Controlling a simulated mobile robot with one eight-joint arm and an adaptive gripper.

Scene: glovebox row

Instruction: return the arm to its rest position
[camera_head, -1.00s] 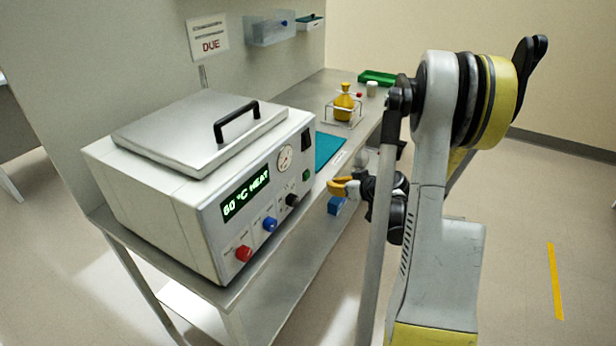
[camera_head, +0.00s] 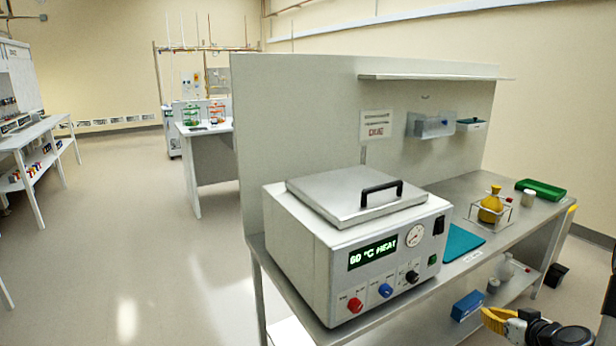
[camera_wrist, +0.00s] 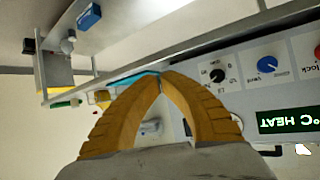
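My gripper (camera_head: 488,318) shows at the bottom right of the head view, beside the front edge of the bench and right of the heater box. In the wrist view its two orange-yellow fingers (camera_wrist: 161,76) meet at the tips, with nothing seen held between them. Part of my arm shows dark at the right edge of the head view. The wrist view looks upside down past the fingers at the heater box's front panel (camera_wrist: 240,78) with knobs and a lit display.
The white heater box (camera_head: 310,262) stands on the bench (camera_head: 465,190), its lid down. A teal mat (camera_head: 462,242), a yellow flask (camera_head: 491,206) in a wire stand and a green tray (camera_head: 540,189) lie farther right. A blue box (camera_head: 467,305) sits on the lower shelf. Open floor (camera_head: 130,240) lies left.

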